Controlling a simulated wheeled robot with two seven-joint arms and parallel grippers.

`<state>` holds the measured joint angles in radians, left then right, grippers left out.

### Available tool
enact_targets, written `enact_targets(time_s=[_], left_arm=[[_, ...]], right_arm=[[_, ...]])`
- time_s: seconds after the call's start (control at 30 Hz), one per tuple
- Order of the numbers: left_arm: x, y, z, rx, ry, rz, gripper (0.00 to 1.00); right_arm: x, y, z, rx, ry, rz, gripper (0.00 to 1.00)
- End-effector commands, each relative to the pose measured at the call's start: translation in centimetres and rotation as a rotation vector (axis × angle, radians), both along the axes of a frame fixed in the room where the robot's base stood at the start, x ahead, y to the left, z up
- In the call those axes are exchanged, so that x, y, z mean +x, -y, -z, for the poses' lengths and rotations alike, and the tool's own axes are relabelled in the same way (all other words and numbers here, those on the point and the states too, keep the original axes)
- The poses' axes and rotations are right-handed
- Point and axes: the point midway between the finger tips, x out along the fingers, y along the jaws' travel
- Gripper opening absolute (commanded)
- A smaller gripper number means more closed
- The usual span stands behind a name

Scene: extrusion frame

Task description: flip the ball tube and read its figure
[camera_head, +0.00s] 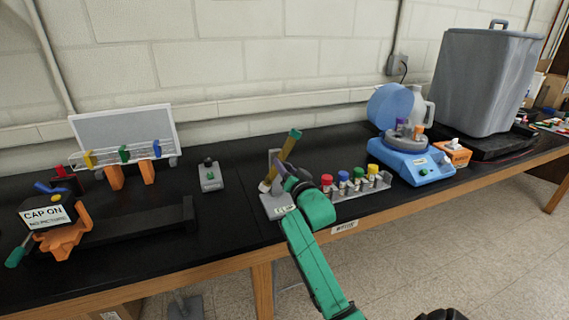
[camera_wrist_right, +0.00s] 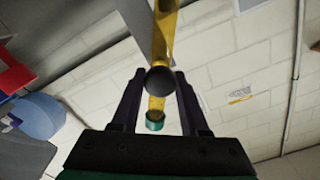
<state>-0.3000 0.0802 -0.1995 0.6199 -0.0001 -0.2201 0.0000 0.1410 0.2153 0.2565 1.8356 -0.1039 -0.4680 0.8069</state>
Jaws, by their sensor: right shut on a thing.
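The ball tube (camera_head: 287,152) is a yellow tube with a green cap, leaning on a grey stand (camera_head: 275,208) with its green end up and to the right. Its lower end is pale and sits near the stand's base. My right gripper (camera_head: 281,172) is at the tube's middle. In the right wrist view the yellow tube (camera_wrist_right: 165,35) runs behind a round black knob (camera_wrist_right: 160,80), its green cap at the bottom. The right gripper's fingers (camera_wrist_right: 160,88) are shut on that knob. The stand's label is too small to read. My left gripper is not in view.
A rack of colour-capped vials (camera_head: 357,185) stands just right of the stand. A small grey switch box (camera_head: 210,176) is to its left. A blue machine (camera_head: 411,160) and a grey bin (camera_head: 484,80) stand further right. Black bench top is clear between switch box and stand.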

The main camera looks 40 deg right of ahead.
Motion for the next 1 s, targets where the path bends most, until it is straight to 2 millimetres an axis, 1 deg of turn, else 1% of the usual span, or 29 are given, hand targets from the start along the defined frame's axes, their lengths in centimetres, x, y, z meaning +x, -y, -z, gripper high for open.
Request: enact_targets(time_s=[0.03,0.6,0.8,1.0], left_arm=[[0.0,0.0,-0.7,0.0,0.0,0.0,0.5],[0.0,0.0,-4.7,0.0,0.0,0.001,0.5],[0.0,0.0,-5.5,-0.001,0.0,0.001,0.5],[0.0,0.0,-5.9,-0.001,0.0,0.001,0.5]], right_arm=[[0.0,-0.1,-0.2,0.047,0.013,0.0,0.0],[0.0,0.1,-0.1,0.529,0.181,0.001,0.0],[0.0,0.1,0.1,0.64,0.22,0.001,0.0],[0.0,0.1,0.2,0.702,0.242,0.0,0.0]])
